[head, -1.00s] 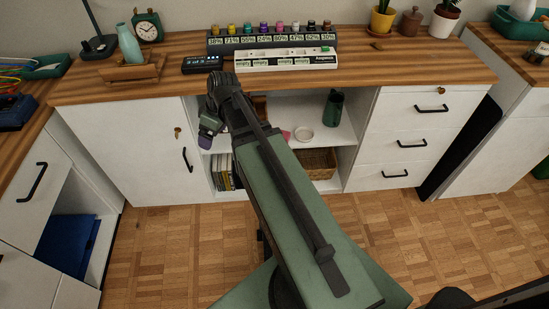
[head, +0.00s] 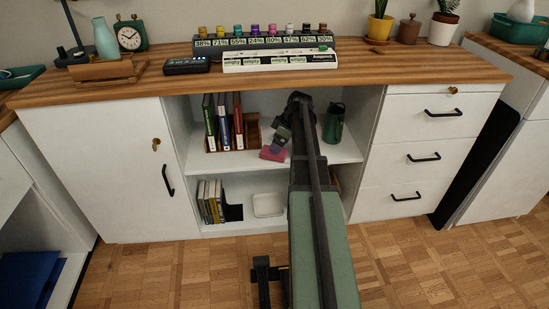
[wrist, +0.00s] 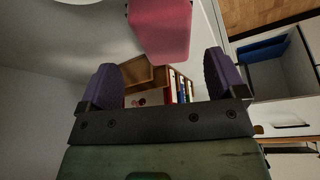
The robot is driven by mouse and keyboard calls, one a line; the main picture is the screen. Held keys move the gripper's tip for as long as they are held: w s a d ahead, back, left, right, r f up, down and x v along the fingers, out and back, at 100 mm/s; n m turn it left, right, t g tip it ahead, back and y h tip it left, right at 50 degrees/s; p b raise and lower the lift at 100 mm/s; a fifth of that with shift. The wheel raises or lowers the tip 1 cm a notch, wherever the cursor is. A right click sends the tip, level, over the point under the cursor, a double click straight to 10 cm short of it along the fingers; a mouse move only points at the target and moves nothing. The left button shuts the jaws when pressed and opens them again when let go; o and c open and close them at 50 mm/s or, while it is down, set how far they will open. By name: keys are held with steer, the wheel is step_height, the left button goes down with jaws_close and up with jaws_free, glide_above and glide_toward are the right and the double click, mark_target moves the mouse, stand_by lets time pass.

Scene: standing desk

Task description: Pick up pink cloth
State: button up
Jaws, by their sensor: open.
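The pink cloth (head: 272,154) is a small folded block on the upper shelf of the open cabinet, near its front edge. In the wrist view the pink cloth (wrist: 160,30) lies beyond the fingertips, roughly in line with the gap between them. My gripper (head: 279,142) is inside the shelf opening, just above and right of the cloth in the head view. Its two purple fingers are spread apart and empty in the wrist view (wrist: 164,76). I cannot tell whether a finger touches the cloth.
Books (head: 223,121) and a wooden organizer (head: 252,133) stand left of the cloth. A dark green jug (head: 334,121) stands to the right. The desktop (head: 180,86) overhangs the shelf. A white container (head: 268,204) and books (head: 210,201) are on the lower shelf.

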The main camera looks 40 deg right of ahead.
steer(key=b+x, duration=0.5)
steer(key=shift+s+a+f, duration=0.2)
steer(key=shift+a+f, duration=0.1)
steer(key=shift+r+p, duration=0.25)
steer(key=shift+p, duration=0.05)
steer(key=shift+f, duration=0.1)
steer(key=c, duration=1.1)
step_height(320, 180, up, 8)
steer(key=p, duration=0.7)
steer(key=shift+s+a+f, duration=0.1)
steer(key=shift+s+f, duration=0.05)
steer(key=s+a, duration=0.3)
steer(key=s, duration=0.2)
steer(key=s+a, duration=0.4)
steer(key=s, duration=0.2)
steer(key=s+a, duration=0.3)
steer(key=s, duration=0.2)
steer(key=shift+s+a+f, duration=0.25)
steer(key=shift+a, duration=0.1)
